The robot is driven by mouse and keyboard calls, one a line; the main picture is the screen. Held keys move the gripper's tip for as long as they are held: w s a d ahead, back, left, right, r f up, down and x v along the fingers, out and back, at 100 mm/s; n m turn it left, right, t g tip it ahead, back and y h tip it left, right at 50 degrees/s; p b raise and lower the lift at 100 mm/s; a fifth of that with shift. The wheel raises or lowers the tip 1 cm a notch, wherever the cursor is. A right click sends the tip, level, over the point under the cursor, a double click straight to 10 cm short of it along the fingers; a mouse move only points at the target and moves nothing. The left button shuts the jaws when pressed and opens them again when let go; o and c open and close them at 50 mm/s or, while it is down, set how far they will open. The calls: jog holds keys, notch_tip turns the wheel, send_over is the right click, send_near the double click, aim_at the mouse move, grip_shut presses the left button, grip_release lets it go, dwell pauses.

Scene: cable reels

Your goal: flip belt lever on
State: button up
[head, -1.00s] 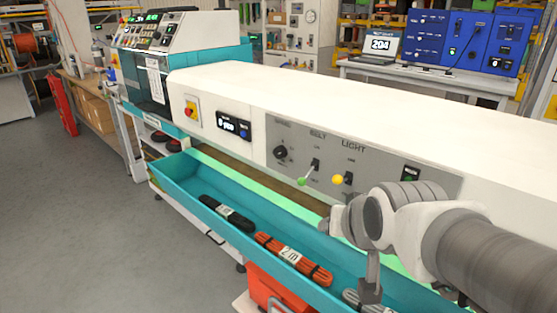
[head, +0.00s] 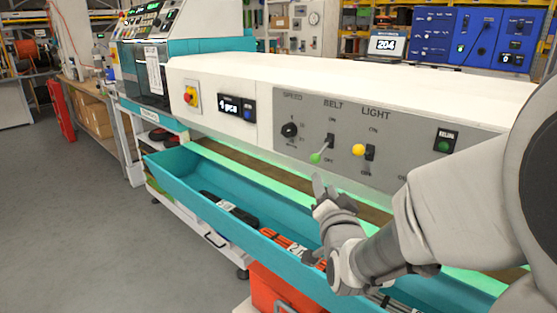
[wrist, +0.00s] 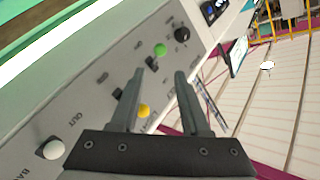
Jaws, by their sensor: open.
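The belt lever with its green knob (head: 315,158) is on the grey panel under the word BELT. Its knob hangs low, on the OFF side. It also shows in the wrist view (wrist: 160,49), just beyond the fingertips and between their lines. My gripper (head: 314,222) is in front of the panel, below and apart from the green knob, over the teal tray.
A black speed dial (head: 289,130) is left of the belt lever. A green button (head: 443,146) is at the right. The teal tray (head: 185,183) below holds cable bundles, partly covered by my arm. A white knob (wrist: 53,149) shows at lower left in the wrist view.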

aim_at(321, 151)
jog(key=w+p, duration=0.3)
jog(key=w, duration=1.4)
jog(key=shift+w+d, duration=0.2)
jog(key=shift+w, duration=0.05)
jog(key=shift+c, duration=0.3)
grip_shut()
dwell(0.9)
